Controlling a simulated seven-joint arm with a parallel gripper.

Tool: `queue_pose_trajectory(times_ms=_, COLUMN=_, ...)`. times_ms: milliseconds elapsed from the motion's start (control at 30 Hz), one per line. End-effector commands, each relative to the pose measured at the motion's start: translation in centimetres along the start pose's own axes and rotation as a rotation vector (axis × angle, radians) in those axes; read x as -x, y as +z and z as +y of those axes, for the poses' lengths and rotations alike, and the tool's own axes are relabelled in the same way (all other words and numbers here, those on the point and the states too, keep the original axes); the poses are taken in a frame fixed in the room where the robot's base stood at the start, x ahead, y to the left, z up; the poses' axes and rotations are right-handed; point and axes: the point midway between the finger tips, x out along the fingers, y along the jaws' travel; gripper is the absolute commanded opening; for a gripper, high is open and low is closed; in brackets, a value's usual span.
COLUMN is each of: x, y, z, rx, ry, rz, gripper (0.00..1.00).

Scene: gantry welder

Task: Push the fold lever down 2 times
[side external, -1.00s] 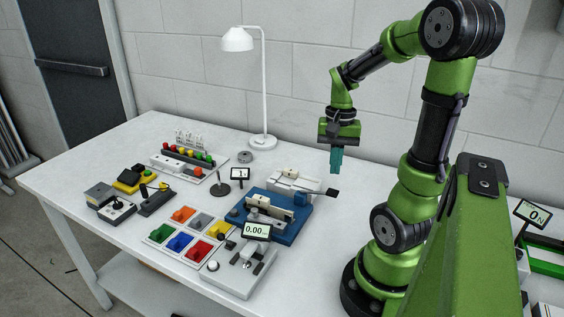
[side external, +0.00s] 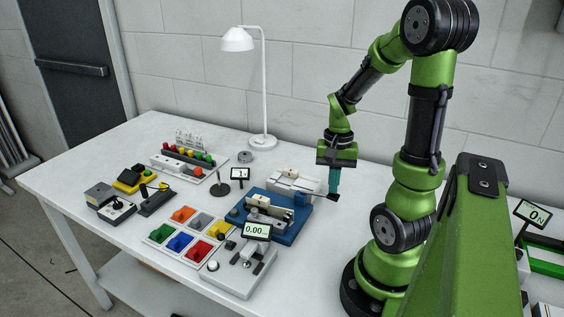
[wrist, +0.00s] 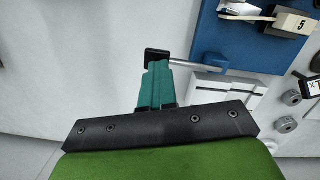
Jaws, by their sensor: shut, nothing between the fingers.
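The fold lever is a thin rod with a black end pad (side external: 332,198) that sticks out to the right of the blue machine (side external: 296,231) in the side view. In the wrist view the rod (wrist: 184,64) runs from the blue base to the black pad (wrist: 157,55). My gripper (side external: 333,194) has shut teal fingers with nothing between them. Its tips are at the pad, seemingly on top of it; the exact contact is hidden. In the wrist view the fingertips (wrist: 157,66) overlap the pad's near edge.
A white device (side external: 296,181) stands behind the blue machine. A small display (side external: 257,231) reading 0.00 stands in front of it. Colored bins (side external: 187,238) lie to the left, and a white lamp (side external: 264,90) stands at the back. The tabletop right of the lever is clear.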

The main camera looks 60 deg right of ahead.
Motion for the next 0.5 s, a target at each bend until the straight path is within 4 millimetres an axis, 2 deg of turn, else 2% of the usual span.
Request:
queue_pose_trajectory(times_ms=200, x=-2.4, y=-0.2, z=-0.1, rx=0.001, ry=0.000, rz=-0.003, gripper=0.00)
queue_pose_trajectory(times_ms=367, x=-2.2, y=-0.2, z=-0.1, rx=0.001, ry=-0.001, rz=-0.001, gripper=0.00)
queue_pose_trajectory(times_ms=500, x=-1.5, y=-1.8, z=-0.1, rx=-0.002, ry=-0.001, rz=0.001, gripper=0.00)
